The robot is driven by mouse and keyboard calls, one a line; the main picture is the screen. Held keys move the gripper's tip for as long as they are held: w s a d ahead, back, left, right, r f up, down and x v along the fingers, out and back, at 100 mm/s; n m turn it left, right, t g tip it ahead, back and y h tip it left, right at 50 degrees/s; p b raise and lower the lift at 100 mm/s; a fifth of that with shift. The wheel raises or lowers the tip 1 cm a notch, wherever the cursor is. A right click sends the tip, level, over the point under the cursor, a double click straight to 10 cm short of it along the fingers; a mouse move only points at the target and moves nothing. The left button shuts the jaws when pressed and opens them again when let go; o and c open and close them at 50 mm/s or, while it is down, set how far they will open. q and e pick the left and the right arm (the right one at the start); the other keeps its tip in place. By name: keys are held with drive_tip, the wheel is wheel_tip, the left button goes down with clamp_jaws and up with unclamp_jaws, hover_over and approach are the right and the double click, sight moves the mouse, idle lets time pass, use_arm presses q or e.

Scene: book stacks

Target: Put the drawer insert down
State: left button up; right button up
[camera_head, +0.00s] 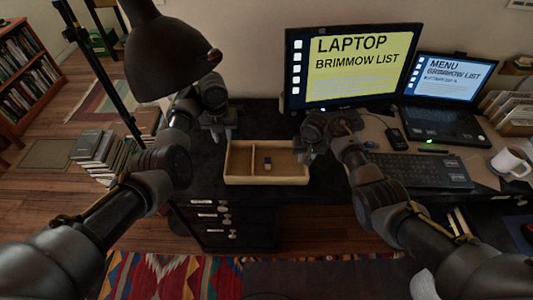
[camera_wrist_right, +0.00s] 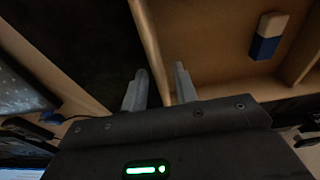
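The drawer insert (camera_head: 250,180) is a shallow, light wooden tray with a divider. It looks level on the dark desktop, though I cannot see under it. A small blue and white block (camera_head: 267,163) lies in its wider right compartment; it also shows in the right wrist view (camera_wrist_right: 268,38). My left gripper (camera_head: 220,135) is by the insert's back left corner, its fingers apart. My right gripper (camera_head: 303,154) is at the right end. In the right wrist view its two fingers (camera_wrist_right: 159,88) stand apart on either side of the insert's wall (camera_wrist_right: 148,38), with gaps showing.
A monitor (camera_head: 348,70), laptop (camera_head: 440,125), keyboard (camera_head: 418,171) and white mug (camera_head: 509,160) fill the desk's right side. A dark lamp (camera_head: 170,50) hangs at upper left. Book stacks (camera_head: 100,150) stand on the floor at left. Drawers (camera_head: 215,220) are below the desktop.

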drive_tip(key=r, duration=0.3)
drive_tip(key=s+r, duration=0.1)
drive_tip(key=r, duration=0.5)
drive_tip(key=shift+s+r, duration=0.3)
drive_tip(key=shift+r, duration=0.55)
drive_tip(key=shift+f, duration=0.1)
